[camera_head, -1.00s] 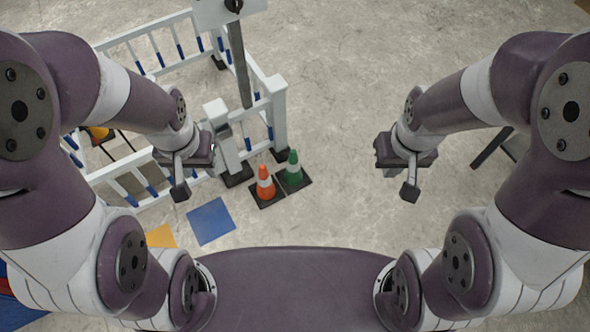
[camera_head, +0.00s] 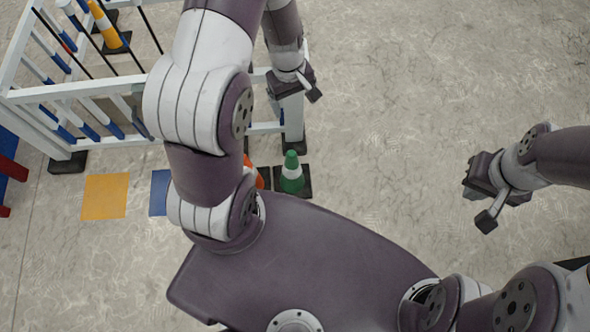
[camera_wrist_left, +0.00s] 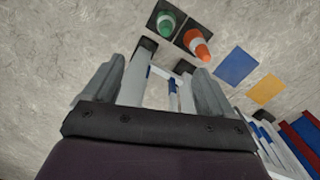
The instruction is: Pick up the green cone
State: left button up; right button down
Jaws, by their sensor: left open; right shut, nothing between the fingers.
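The green cone (camera_head: 291,174) with a white band stands upright on its black square base on the floor, just beyond my body's front edge in the head view. It also shows at the top of the left wrist view (camera_wrist_left: 166,20), beyond the fingers. My left gripper (camera_head: 297,88) is above the white fence's end post, farther from my body than the cone and apart from it. Its two fingers (camera_wrist_left: 152,75) are spread and empty in the wrist view. My right gripper (camera_head: 482,205) is off to the right over bare floor, shut and empty.
An orange cone (camera_wrist_left: 196,43) stands close beside the green one, partly hidden by my left arm in the head view. A white fence (camera_head: 95,88) lies to the left. Yellow (camera_head: 105,196) and blue floor squares lie nearby. Floor to the cone's right is clear.

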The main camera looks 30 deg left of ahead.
aim_at(290, 152)
pick_arm(q)
jog(key=a+f+n+b, duration=0.1)
jog(key=f+b, duration=0.2)
jog(key=f, duration=0.5)
jog(key=f+n+b, duration=0.2)
jog(key=f+b, duration=0.2)
jog(key=f, duration=0.4)
jog(key=a+f+n+b, duration=0.1)
jog(key=f+n+b, duration=0.1)
jog(key=f, duration=0.6)
jog(key=shift+w+a+f+h+b, duration=0.15)
jog(key=shift+w+a+h+b, duration=0.2)
jog(key=shift+b, duration=0.55)
jog(key=f+b, duration=0.1)
jog(key=f, duration=0.1)
jog(key=f+b, duration=0.2)
jog(key=d+f+b, duration=0.1)
jog(key=f, duration=0.1)
jog(key=shift+s+f, duration=0.15)
jog(key=shift+f, duration=0.15)
jog(key=f+b, duration=0.3)
jog(key=d+f+b, duration=0.1)
jog(key=f+b, duration=0.1)
jog(key=shift+s+f, duration=0.15)
jog(key=shift+s, duration=0.05)
jog(key=shift+r, duration=0.2)
grip_shut()
pick_arm(e)
notch_tip(290, 152, down, 25)
jog(key=shift+r, duration=0.15)
